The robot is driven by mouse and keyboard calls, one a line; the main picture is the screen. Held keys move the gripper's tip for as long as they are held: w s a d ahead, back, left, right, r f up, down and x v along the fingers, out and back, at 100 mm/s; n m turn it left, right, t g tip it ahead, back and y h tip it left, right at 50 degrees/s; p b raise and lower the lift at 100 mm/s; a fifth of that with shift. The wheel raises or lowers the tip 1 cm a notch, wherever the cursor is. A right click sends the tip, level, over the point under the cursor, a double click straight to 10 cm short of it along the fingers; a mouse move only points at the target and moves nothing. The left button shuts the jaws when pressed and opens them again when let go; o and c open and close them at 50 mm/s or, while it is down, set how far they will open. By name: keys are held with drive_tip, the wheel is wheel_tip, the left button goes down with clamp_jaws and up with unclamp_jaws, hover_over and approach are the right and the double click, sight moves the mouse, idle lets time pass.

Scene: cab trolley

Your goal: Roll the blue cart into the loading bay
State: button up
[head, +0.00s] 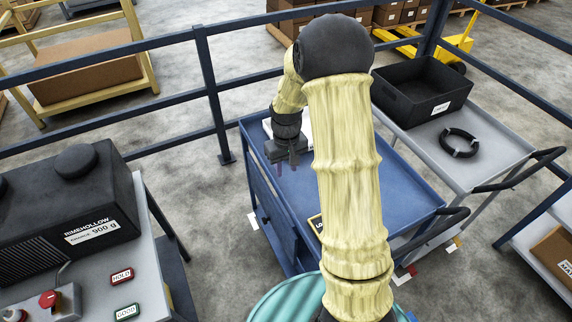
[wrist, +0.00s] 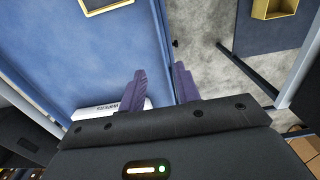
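The blue cart (head: 395,190) stands in the middle of the head view, partly hidden behind my arm. My gripper (head: 287,168) hangs over the cart's far left part, near the left rim. In the wrist view its two purple fingers (wrist: 160,72) are apart with nothing between them, above the cart's edge (wrist: 160,40). I cannot make out contact. White floor marks (head: 253,222) show beside the cart; the bay's outline is unclear.
A grey cart (head: 400,118) with a black bin (head: 422,90) and a coiled black ring (head: 460,142) stands close on the right. Blue railings (head: 215,95) run behind. Floor between bench and cart is clear.

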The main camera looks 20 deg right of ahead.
sight(286, 201)
wheel_tip(286, 201, down, 17)
drive_tip(key=p, duration=0.3)
drive_tip(key=shift+f+p, duration=0.2)
drive_tip(key=shift+p, duration=0.15)
idle(0.4)
clamp_jaws()
idle(1.2)
